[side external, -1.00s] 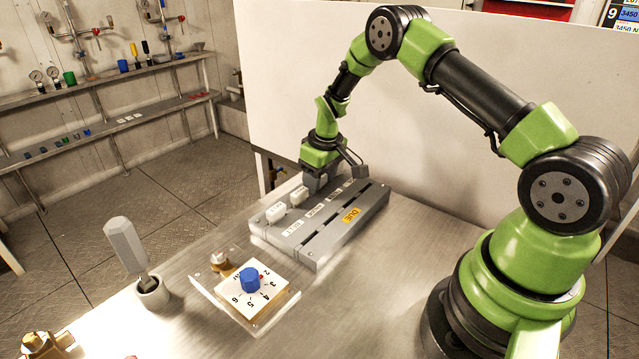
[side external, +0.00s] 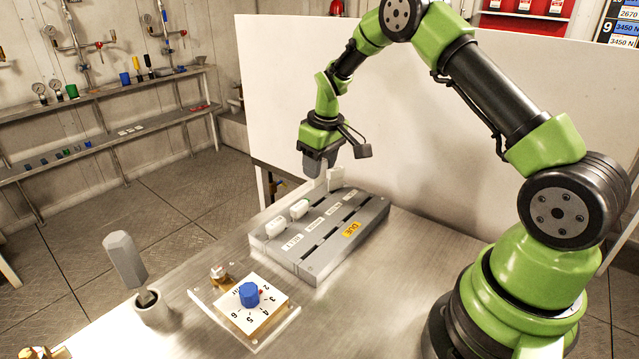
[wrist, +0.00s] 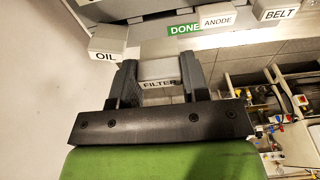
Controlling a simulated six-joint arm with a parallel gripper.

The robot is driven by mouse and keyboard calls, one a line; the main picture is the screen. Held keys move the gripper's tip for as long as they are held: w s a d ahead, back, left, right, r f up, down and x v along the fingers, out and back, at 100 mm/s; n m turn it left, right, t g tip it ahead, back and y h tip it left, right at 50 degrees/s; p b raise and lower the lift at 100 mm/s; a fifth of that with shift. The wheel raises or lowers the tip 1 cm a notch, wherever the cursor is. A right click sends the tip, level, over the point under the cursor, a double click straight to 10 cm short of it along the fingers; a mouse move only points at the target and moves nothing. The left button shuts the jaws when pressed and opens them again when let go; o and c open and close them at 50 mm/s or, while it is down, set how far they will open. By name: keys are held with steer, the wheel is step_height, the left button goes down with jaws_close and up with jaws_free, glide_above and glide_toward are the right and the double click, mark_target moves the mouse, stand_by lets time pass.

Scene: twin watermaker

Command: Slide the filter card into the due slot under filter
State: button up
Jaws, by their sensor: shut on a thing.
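My gripper (side external: 319,172) is shut on the white filter card (wrist: 158,72), whose FILTER label shows between the fingers in the wrist view. In the side view the held card (side external: 320,182) is mostly hidden by the fingers, above the far left edge of the grey slotted rack (side external: 312,267). The yellow DUE label (side external: 351,230) marks the rack's right row, where dark slots look empty. The green DONE label (wrist: 184,29) shows in the wrist view. White row labels lie along the rack's middle.
Other cards stand in the rack's left row: oil (wrist: 105,54), anode (wrist: 218,22) and belt (wrist: 276,10). A dial plate with a blue knob (side external: 249,294) and a grey-handled tool in a cup (side external: 152,309) stand nearer. A white panel (side external: 420,130) rises behind.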

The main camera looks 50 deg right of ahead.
steer(key=r, duration=0.1)
steer(key=s+r, duration=0.1)
steer(key=r, duration=0.1)
steer(key=shift+s, duration=0.2)
glide_above(348, 215)
steer(key=shift+s+f, duration=0.15)
steer(key=shift+s, duration=0.1)
steer(key=shift+f, duration=2.9)
steer(key=shift+f, duration=1.85)
steer(key=o, duration=0.9)
steer(key=shift+a, duration=0.1)
steer(key=shift+r, duration=0.1)
